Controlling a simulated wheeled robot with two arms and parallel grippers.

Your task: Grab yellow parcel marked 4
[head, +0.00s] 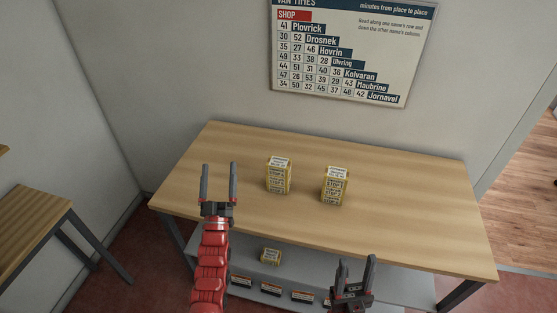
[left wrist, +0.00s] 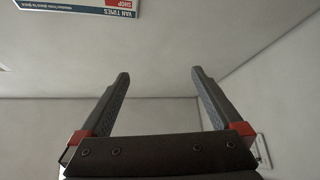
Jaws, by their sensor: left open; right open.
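Two yellow parcels with white labels stand upright on the wooden counter: a left parcel (head: 278,176) and a right parcel (head: 334,187). A smaller yellow parcel (head: 270,256) sits on the grey shelf below. The print is too small to tell which is marked 4. My left gripper (head: 219,182) is open and empty, to the left of the left parcel, with its fingers pointing away; the left wrist view shows its spread fingers (left wrist: 160,85) against bare wall. My right gripper (head: 355,272) is open and empty at the counter's front edge, below the right parcel in the picture.
The wooden counter (head: 420,210) is otherwise clear. A van times board (head: 350,50) hangs on the wall behind. Another wooden table (head: 30,225) stands at the left.

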